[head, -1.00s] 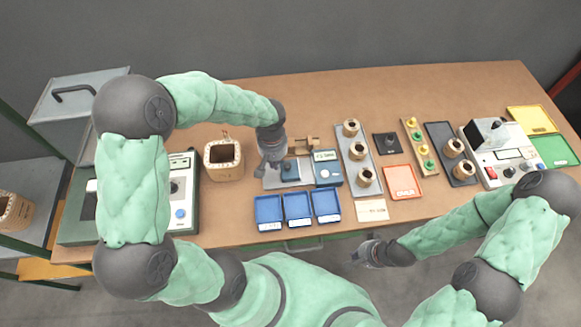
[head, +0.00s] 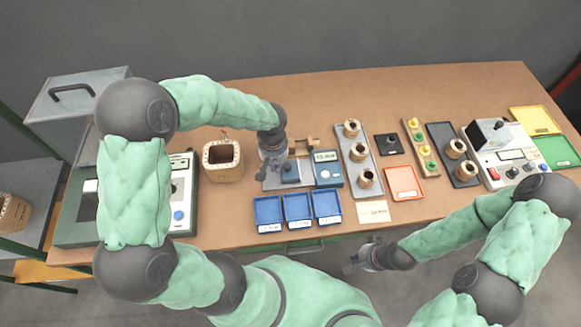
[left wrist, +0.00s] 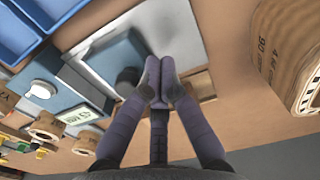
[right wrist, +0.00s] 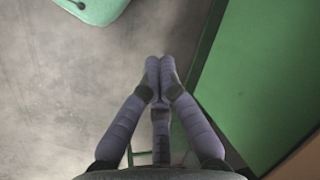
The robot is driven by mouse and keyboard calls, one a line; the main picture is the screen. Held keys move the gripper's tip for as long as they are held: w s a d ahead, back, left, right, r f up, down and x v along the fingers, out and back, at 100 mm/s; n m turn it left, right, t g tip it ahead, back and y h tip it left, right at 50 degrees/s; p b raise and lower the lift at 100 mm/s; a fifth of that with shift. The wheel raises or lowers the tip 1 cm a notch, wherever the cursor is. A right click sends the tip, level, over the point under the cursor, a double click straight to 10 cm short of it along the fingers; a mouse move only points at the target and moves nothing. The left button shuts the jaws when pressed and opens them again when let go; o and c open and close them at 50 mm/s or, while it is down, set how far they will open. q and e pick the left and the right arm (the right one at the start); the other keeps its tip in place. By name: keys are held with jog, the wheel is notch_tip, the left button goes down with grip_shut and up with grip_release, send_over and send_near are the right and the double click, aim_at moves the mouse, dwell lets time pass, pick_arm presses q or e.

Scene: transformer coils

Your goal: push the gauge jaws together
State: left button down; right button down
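The gauge is a grey metal plate (head: 272,184) bearing a dark blue block (head: 290,172), with a blue display box (head: 327,170) at its right end. In the left wrist view the plate (left wrist: 92,42), the blue block (left wrist: 112,62) and the lit display (left wrist: 78,117) also show. My left gripper (head: 270,170) is at the plate's left end. Its fingertips (left wrist: 158,82) are together, close beside the blue block and a dark knob; I cannot tell whether they touch. The other jaw is not clearly visible. My right gripper (head: 352,265) is shut and empty, off the table's front edge; its fingertips are together (right wrist: 158,72).
A wooden coil (head: 222,160) stands left of the gauge. A small wooden piece (head: 306,145) lies behind it. Three blue trays (head: 298,208) lie in front. A grey tray with several spools (head: 359,162) stands to the right. The table's back strip is clear.

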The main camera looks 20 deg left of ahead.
aim_at(294, 169)
pick_arm(q)
jog(key=shift+w+d+b, duration=0.15)
jog(key=shift+w+d, duration=0.4)
jog(key=shift+d, duration=0.3)
jog(key=shift+w+d+b, duration=0.15)
jog(key=shift+w+d, duration=0.35)
jog(key=shift+d, duration=0.4)
jog(key=shift+w+d+b, duration=0.15)
jog(key=shift+w+d, duration=0.4)
jog(key=shift+d, duration=0.3)
jog(key=shift+a, duration=0.15)
jog(key=shift+s+a, duration=0.35)
jog(key=shift+a, duration=0.1)
jog(key=shift+r+p, duration=2.4)
jog(key=shift+r, duration=1.1)
